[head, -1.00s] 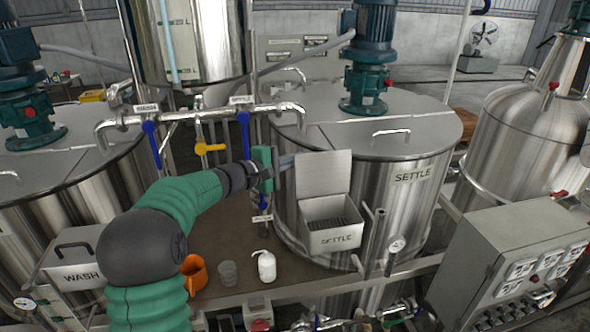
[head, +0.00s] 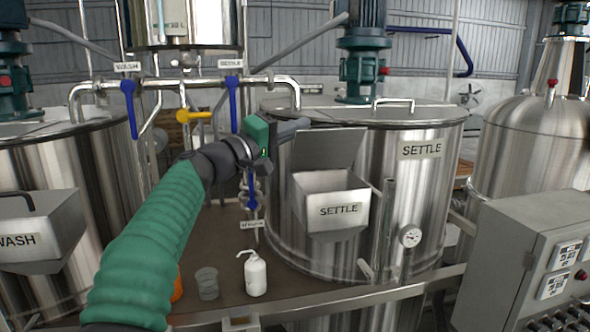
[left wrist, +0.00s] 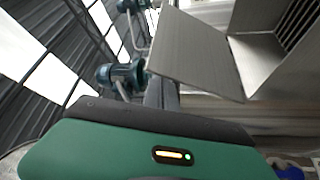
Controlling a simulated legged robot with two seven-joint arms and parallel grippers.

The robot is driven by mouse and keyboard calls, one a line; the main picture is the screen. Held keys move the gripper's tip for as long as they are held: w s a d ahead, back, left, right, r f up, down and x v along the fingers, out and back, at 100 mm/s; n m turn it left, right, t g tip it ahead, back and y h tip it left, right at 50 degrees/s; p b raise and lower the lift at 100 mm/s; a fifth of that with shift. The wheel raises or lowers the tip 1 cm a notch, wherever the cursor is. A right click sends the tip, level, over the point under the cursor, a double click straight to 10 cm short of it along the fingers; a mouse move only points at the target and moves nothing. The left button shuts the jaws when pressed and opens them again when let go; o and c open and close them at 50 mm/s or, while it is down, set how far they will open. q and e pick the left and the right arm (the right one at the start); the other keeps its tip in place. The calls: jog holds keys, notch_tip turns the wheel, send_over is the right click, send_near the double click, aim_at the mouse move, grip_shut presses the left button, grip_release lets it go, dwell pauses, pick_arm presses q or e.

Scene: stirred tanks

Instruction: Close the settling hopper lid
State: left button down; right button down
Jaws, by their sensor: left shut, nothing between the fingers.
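The settling hopper (head: 338,211) is a steel box labelled SETTLE on the front of the settling tank (head: 416,170). Its flat grey lid (head: 328,150) stands open, tilted up at the back of the box. In the left wrist view the lid (left wrist: 198,50) and the hopper's slatted inside (left wrist: 275,45) show at close range. My left gripper (head: 303,124) is shut and empty, its fingers pointing right at the lid's upper left corner. Whether they touch the lid I cannot tell. My right gripper is in neither view.
Blue-handled valves (head: 233,103) and a steel pipe (head: 185,84) are close to my left forearm. A white bottle (head: 255,274) and a clear beaker (head: 207,283) stand on the brown deck below. A vertical pipe (head: 386,225) and gauge (head: 410,236) are right of the hopper.

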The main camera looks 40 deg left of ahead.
aim_at(308, 142)
pick_arm(q)
jog(key=s+d+f+m+h+b, duration=0.1)
jog(key=m+b, duration=0.1)
jog(key=b, duration=0.2)
jog(key=d+f+m+t+b, duration=0.1)
jog(key=b, duration=0.3)
jog(key=s+d+f+m+h+b, duration=0.1)
jog(key=m+b, duration=0.1)
jog(key=b, duration=0.2)
jog(key=shift+s+f+m+h, duration=0.1)
jog(key=shift+s+m+h, duration=0.2)
jog(key=shift+s, duration=0.05)
jog(key=shift+s+d+f+m+h+b, duration=0.55)
jog(key=shift+m+h+b, duration=0.35)
jog(key=shift+m+b, duration=0.65)
jog(key=shift+s+d+f+m+h+b, duration=0.35)
jog(key=shift+d+f+m+h+b, duration=0.25)
jog(key=shift+m+h+b, duration=0.85)
jog(key=shift+s+d+f+m+h+b, duration=0.55)
jog(key=shift+m+b, duration=0.65)
jog(key=shift+b, duration=0.8)
jog(key=shift+w+a+f, duration=0.1)
jog(key=shift+f, duration=0.05)
